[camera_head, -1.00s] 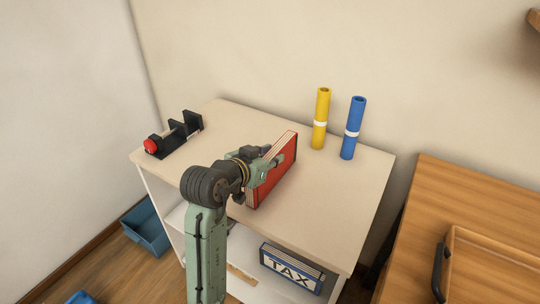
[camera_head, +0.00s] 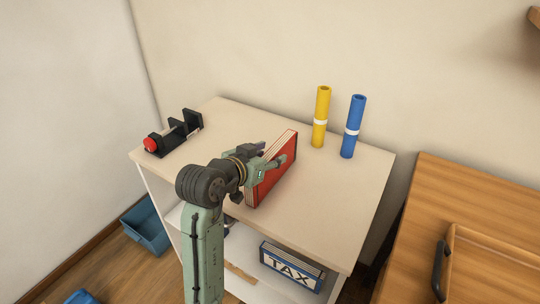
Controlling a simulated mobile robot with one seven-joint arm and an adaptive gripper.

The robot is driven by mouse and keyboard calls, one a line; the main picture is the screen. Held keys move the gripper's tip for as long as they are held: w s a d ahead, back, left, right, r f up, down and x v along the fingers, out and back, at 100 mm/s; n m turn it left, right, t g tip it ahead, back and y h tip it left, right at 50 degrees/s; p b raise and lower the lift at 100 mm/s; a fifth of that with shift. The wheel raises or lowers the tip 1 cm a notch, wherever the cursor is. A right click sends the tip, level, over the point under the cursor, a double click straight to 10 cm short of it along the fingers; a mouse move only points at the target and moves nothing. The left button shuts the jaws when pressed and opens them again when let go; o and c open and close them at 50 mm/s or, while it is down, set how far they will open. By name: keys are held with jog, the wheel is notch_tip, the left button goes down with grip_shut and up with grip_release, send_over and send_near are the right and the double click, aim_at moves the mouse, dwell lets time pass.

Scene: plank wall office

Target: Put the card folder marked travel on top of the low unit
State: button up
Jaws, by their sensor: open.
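A red card folder (camera_head: 268,184) stands upright on edge on top of the low white unit (camera_head: 335,200). Its marking is not readable from here. My gripper (camera_head: 272,155) is open at the folder's upper part, with one finger in front of the red cover and the other towards the far side. I cannot tell whether the fingers touch it.
A black device with a red knob (camera_head: 172,136) sits at the top's left. A yellow tube (camera_head: 321,118) and a blue tube (camera_head: 352,128) stand at the back right. A wooden desk with a tray (camera_head: 480,265) is at right. Blue bins (camera_head: 147,228) stand on the floor.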

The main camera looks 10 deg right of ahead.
jog(key=b+v, duration=0.1)
jog(key=v, duration=1)
jog(key=shift+b, duration=0.35)
jog(key=shift+a+f, duration=0.1)
